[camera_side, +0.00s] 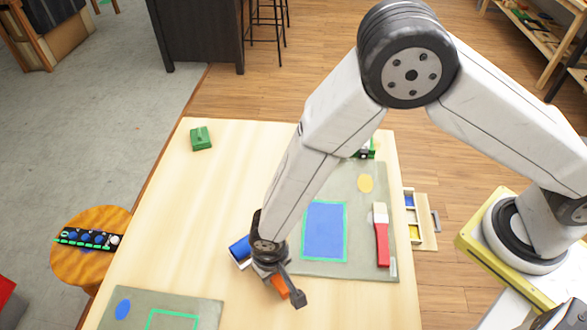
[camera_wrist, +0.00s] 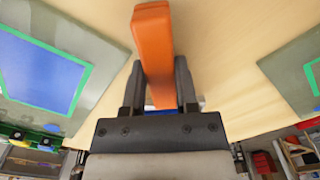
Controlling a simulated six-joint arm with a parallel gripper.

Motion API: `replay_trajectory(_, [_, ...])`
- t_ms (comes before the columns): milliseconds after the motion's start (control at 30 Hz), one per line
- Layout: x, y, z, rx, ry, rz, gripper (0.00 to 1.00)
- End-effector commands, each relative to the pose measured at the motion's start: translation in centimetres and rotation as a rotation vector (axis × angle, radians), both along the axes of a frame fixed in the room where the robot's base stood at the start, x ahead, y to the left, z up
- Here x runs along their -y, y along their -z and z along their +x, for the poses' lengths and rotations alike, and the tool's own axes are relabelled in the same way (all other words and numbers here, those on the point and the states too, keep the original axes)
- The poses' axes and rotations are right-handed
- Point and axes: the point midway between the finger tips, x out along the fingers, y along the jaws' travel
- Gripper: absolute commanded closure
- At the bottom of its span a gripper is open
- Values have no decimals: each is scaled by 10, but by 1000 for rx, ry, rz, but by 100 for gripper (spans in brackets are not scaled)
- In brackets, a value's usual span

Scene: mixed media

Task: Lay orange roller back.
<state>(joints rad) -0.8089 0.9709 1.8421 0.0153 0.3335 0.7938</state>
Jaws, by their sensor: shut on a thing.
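My gripper (camera_side: 284,286) is over the front middle of the table, between two grey-green mats. It is shut on the orange handle of the roller (camera_side: 281,288). In the wrist view the orange handle (camera_wrist: 152,40) runs up between both fingers of my gripper (camera_wrist: 158,82). A blue cylinder (camera_side: 239,248), apparently the roller's head, shows left of my wrist. The larger mat (camera_side: 300,270) carries a green-edged blue rectangle and a yellow oval. The smaller mat (camera_side: 205,316) at lower left has a blue oval and an empty green outline. Whether the roller touches the table is unclear.
A red-handled brush (camera_side: 382,238) lies on the larger mat's right side. A green block (camera_side: 201,138) sits at the far left table corner. An open drawer (camera_side: 426,220) juts out at the right edge. A round stool (camera_side: 83,265) holds a dark strip. The table's left middle is clear.

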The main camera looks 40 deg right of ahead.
Motion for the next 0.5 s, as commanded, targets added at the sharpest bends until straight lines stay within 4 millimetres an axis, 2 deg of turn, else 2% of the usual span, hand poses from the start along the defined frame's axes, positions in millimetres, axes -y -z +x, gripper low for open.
replay_trajectory(500, [0,7,0,1,0,1,100])
